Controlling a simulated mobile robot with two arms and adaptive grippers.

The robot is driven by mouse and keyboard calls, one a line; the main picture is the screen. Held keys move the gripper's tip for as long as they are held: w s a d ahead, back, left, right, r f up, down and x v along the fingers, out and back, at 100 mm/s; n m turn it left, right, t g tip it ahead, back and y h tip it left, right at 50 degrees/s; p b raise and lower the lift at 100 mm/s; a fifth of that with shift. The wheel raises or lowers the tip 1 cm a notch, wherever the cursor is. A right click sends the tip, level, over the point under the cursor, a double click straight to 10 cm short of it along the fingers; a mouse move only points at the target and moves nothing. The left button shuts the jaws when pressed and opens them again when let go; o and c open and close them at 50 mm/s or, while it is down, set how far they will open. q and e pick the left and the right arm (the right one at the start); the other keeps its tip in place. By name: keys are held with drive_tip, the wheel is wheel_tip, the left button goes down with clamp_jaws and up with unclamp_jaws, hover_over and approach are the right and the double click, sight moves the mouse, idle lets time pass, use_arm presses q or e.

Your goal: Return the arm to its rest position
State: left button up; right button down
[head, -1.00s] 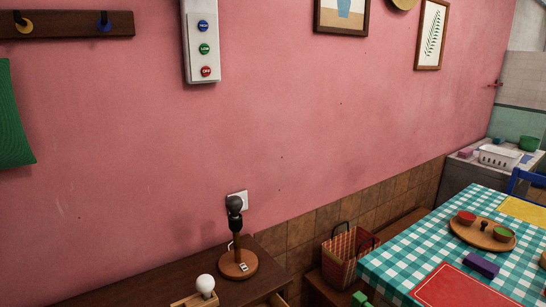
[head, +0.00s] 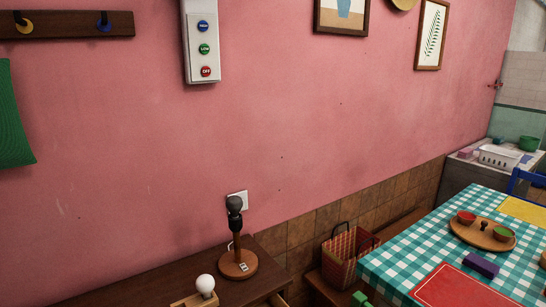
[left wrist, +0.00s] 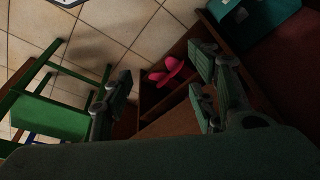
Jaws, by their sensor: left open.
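My left gripper (left wrist: 162,88) shows in the left wrist view, with its two fingers spread apart. Nothing is between the fingertips, so it is open and empty. Beyond the fingers are a brown wooden piece of furniture (left wrist: 178,122) and a pair of pink objects (left wrist: 165,71), perhaps slippers. Neither arm shows in the head view. My right gripper is in no view.
In the left wrist view a green chair (left wrist: 45,112) stands left, and a teal box (left wrist: 250,22) is at upper right. The head view shows a lamp (head: 237,262) on a brown table, a basket (head: 348,257) and a checkered table (head: 405,256).

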use_arm(q)
drive_tip(key=s+f+g, duration=0.1)
drive_tip(key=s+f, duration=0.2)
drive_tip(key=f, duration=0.9)
drive_tip(key=s+f, duration=0.3)
drive_tip(key=f, duration=0.9)
drive_tip(key=s+a+f+g, duration=0.1)
drive_tip(key=s+a+f, duration=0.2)
drive_tip(key=s+f, duration=0.7)
drive_tip(key=s, duration=0.4)
drive_tip(key=shift+f, duration=0.4)
drive_tip(key=shift+s+a, duration=0.1)
